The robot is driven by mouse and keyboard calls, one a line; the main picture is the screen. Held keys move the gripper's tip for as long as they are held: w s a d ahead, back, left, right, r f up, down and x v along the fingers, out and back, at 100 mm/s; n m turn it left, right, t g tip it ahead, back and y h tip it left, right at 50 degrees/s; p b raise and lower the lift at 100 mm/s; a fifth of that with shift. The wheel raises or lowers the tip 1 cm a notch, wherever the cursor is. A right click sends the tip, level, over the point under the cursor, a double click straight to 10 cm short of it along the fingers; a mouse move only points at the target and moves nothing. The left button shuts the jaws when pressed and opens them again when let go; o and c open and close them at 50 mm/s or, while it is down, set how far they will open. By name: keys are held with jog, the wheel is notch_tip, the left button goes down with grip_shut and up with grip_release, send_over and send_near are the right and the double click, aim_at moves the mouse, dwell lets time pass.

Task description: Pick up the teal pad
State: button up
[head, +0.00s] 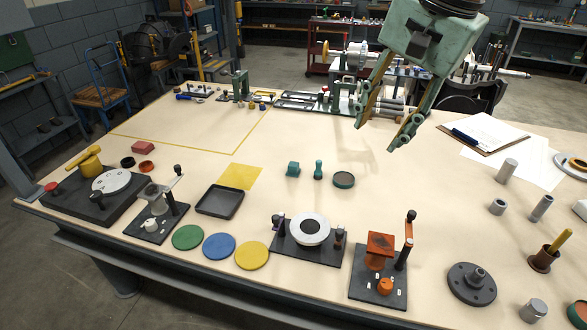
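Three small teal pieces stand in a row mid-table in the head view: a block (293,169), a pawn-like peg (318,169) and a low round piece (344,180) with a teal rim and a dark greyish top. The low round piece is the most pad-like, but I cannot be sure it is the teal pad. My gripper (380,134) is open, its two fingers spread and pointing down. Nothing shows between them. It hangs above the table, to the upper right of the teal pieces and apart from them.
A yellow square (240,177) and a black tray (220,201) lie left of the teal pieces. A fixture with a white ring (310,229) and an orange-topped fixture (380,252) stand nearer the front. A clipboard (482,134) lies at right. Table around the teal pieces is clear.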

jog(key=w+a+f+m+p, duration=0.1)
jog(key=w+a+f+m, duration=0.1)
jog(key=w, duration=0.4)
jog(key=w+a+f+m, duration=0.1)
jog(key=w+a, duration=0.1)
jog(key=w, duration=0.4)
jog(key=m+g+y+p, duration=0.2)
jog(key=m+p, duration=0.2)
jog(key=m, duration=0.6)
send_over(293, 164)
jog(key=s+d, duration=0.1)
jog(key=d, duration=0.4)
notch_tip(293, 164, down, 24)
jog(key=shift+d, duration=0.2)
jog(key=shift+s, duration=0.1)
jog(key=shift+b+x, duration=0.8)
jog(key=shift+x, duration=3.45)
jog(key=shift+a, duration=0.15)
jog(key=shift+b+x, duration=0.7)
jog(key=shift+x, duration=1.9)
jog(key=shift+a+r, duration=0.1)
jog(key=shift+a, duration=0.05)
